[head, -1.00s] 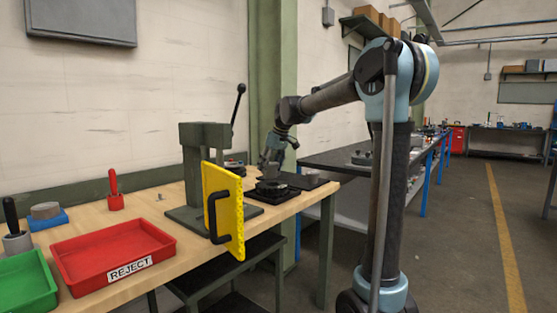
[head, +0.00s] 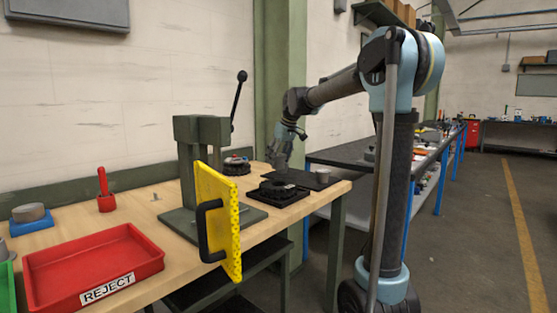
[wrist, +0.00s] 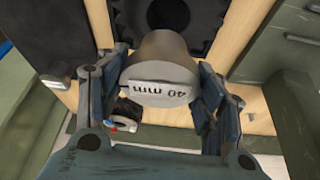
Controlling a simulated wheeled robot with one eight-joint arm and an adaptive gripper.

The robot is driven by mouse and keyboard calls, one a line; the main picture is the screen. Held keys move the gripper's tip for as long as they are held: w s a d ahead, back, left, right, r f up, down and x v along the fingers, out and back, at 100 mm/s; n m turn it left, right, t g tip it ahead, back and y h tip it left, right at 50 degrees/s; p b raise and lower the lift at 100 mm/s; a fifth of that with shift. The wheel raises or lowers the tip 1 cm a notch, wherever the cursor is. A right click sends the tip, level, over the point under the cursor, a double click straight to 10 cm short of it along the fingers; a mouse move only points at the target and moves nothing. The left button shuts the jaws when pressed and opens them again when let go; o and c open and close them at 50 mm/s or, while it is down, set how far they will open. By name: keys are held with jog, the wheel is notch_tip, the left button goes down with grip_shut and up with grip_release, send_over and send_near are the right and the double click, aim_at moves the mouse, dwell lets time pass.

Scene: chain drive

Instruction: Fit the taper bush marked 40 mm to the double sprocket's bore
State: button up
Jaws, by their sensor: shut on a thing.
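My gripper (wrist: 160,95) is shut on a grey taper bush (wrist: 158,62) whose pale label reads 40 mm, upside down in the wrist view. The fingers hold it from both sides. In the head view my gripper (head: 280,161) is above the dark double sprocket (head: 276,187), which sits on a black square fixture on the bench. The toothed sprocket also shows in the wrist view (wrist: 203,12), partly hidden behind the bush. The bush is apart from the sprocket.
A small grey cylinder (head: 322,176) stands on a dark mat (head: 311,184) right of the fixture. A green press (head: 202,160) with a yellow guard (head: 226,222) stands left. Another dark round part (head: 236,168) lies behind. A red REJECT tray (head: 95,262) is at front left.

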aim_at(284, 160)
jog(key=shift+s+f, duration=0.1)
jog(key=shift+f, duration=2.75)
jog(key=shift+f, duration=1.5)
jog(key=o, duration=1.6)
jog(key=v, duration=1.2)
jog(key=shift+d+f, duration=0.1)
